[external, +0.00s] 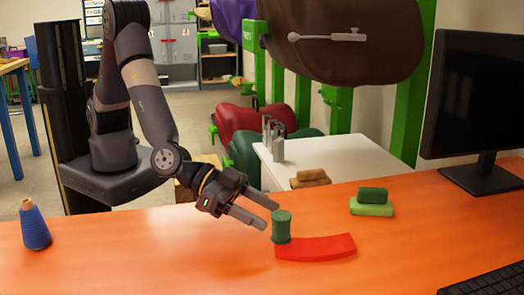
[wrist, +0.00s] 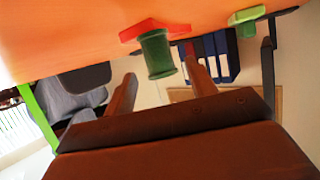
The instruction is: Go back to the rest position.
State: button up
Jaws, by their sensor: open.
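My gripper (external: 269,215) is open and empty, low over the orange table. Its fingers point right, with the tips just left of a dark green cylinder (external: 281,227). The cylinder stands upright at the left end of a curved red piece (external: 315,247); whether it rests on the piece or beside it I cannot tell. In the wrist view the scene is upside down. There the cylinder (wrist: 157,56) shows beyond the gap between the finger tips (wrist: 160,70), and the red piece (wrist: 130,33) is partly hidden behind it.
The orange table (external: 150,255) also holds a blue thread cone (external: 35,226) at left. A dark green roll on a light green block (external: 371,209), a monitor (external: 474,95) and a keyboard (external: 487,281) are at right. A white table (external: 335,158) stands behind. The table's left middle is clear.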

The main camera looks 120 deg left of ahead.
aim_at(281, 215)
jog(key=x, duration=0.4)
jog(key=shift+w+a+f, duration=0.1)
jog(key=shift+w+f, duration=0.1)
jog(key=shift+w, duration=0.15)
jog(key=shift+r, duration=1.45)
jog(key=shift+f, duration=0.1)
